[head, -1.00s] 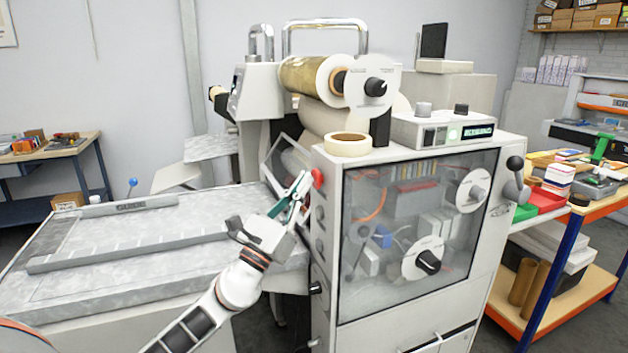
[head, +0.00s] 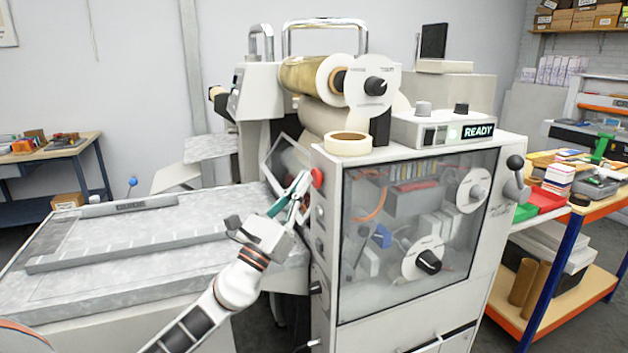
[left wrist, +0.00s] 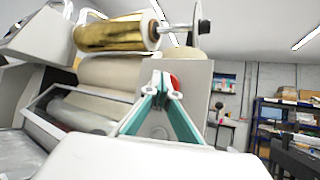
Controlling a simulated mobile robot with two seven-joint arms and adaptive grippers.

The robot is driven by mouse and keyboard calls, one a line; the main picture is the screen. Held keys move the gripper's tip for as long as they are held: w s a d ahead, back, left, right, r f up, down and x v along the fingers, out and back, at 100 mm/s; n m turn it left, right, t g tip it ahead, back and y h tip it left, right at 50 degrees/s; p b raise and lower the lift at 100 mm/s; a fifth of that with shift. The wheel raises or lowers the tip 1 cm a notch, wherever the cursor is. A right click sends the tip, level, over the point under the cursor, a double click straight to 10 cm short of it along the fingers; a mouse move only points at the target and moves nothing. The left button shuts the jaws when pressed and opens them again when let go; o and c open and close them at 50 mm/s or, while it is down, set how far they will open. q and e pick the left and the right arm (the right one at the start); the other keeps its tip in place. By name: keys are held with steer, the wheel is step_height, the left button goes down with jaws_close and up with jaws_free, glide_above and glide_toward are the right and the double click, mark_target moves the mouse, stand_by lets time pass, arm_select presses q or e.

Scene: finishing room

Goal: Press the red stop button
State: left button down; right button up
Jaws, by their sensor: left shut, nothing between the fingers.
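The red stop button (head: 318,177) sits on the left side face of the white machine, near its top front corner. It also shows in the left wrist view (left wrist: 175,82), partly hidden behind my fingertips. My left gripper (head: 304,178) is shut and empty, its fingertips right beside the button. In the left wrist view the fingertips (left wrist: 162,92) overlap the button's left part. I cannot tell whether they touch it. My right gripper is not in view.
A gold foil roll (head: 308,75) and a tape roll (head: 348,144) are on top of the machine. A workbench with boxes and tools (head: 590,215) stands at the right.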

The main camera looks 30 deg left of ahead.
arm_select(q)
steer(key=shift+s+a, duration=0.3)
steer(key=shift+s, duration=0.1)
steer(key=s+a+b, duration=0.1)
steer(key=s+a, duration=0.2)
steer(key=shift+s+a+b, duration=0.1)
steer(key=shift+s+b, duration=0.3)
stand_by(0.9)
